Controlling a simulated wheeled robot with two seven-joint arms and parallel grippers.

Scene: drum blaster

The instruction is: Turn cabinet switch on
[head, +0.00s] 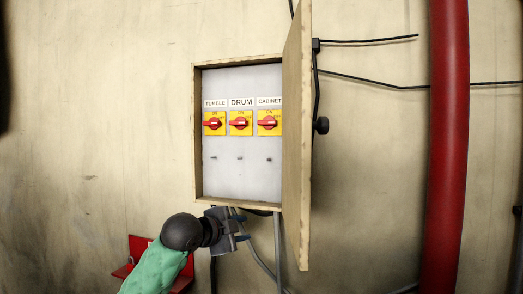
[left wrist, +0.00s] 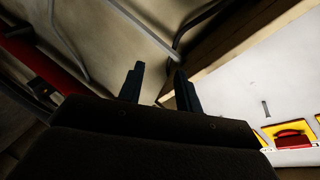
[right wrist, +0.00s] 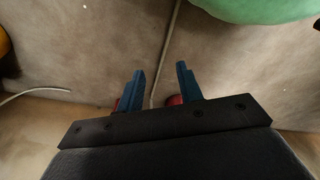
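The cabinet switch (head: 268,122) is a red rotary handle on a yellow plate, under the CABINET label, rightmost of three in the wall box (head: 197,150). Its handle lies roughly horizontal. The drum switch (head: 240,123) and tumble switch (head: 213,123) sit to its left with similar horizontal handles. My left gripper (head: 241,227) is just below the box's bottom edge, below and left of the cabinet switch. In the left wrist view its fingers (left wrist: 158,88) are apart and empty, with a red switch handle (left wrist: 290,139) at the right edge. My right gripper (right wrist: 161,85) is open and empty.
The box door (head: 297,140) stands open at the right of the switches, jutting outward. A thick red pipe (head: 446,140) runs vertically farther right. Thin cables and conduit (head: 278,250) run below the box. A red bracket (head: 136,250) is at lower left.

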